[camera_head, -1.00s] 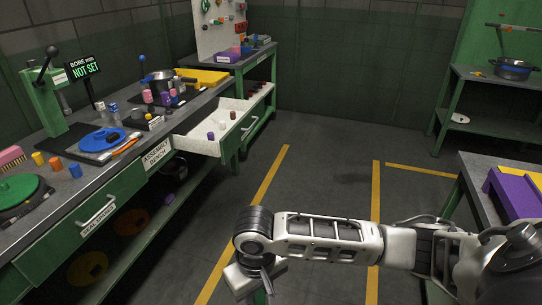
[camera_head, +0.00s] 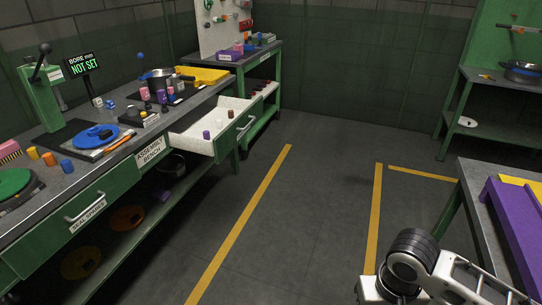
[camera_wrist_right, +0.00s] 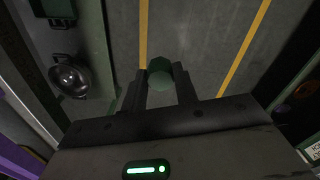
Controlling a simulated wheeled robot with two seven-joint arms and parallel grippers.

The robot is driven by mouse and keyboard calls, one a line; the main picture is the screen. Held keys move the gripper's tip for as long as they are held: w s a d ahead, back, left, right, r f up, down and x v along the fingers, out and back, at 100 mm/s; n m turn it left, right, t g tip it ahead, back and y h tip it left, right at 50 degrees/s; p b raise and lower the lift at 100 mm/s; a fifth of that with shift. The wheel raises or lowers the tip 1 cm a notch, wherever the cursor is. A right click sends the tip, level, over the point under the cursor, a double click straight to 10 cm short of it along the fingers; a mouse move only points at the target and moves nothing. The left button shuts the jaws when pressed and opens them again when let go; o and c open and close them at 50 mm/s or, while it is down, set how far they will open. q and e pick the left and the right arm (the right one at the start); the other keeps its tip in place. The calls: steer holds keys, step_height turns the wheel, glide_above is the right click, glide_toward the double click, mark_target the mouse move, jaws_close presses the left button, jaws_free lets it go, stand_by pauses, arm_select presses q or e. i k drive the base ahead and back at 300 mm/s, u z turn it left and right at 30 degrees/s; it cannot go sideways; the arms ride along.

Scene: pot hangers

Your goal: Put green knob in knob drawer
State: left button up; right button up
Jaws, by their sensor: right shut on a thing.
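A green knob (camera_wrist_right: 160,76) is between the two dark fingers of my right gripper (camera_wrist_right: 163,80) in the right wrist view. The fingers are shut on it, and dark floor shows beyond it. In the head view only part of my right arm shows at the lower right; its gripper is out of that picture. An open white drawer (camera_head: 187,143) with a green front sticks out from the assembly bench, left of the middle. Several small knobs, white, purple and brown, stand inside it. The right gripper is apart from this drawer. My left gripper is not in view.
The assembly bench (camera_head: 107,168) carries a green press, a blue disc and small parts. Its seal drawer (camera_head: 90,212) is shut. A side table with a purple tray (camera_head: 510,228) stands at the right. The floor (camera_head: 290,225) between is clear.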

mark_target(208, 125)
steer(key=z, duration=0.35)
steer(key=i, duration=2.2)
steer(key=u, duration=1.4)
steer(key=i, duration=1.2)
steer(key=u, duration=1.15)
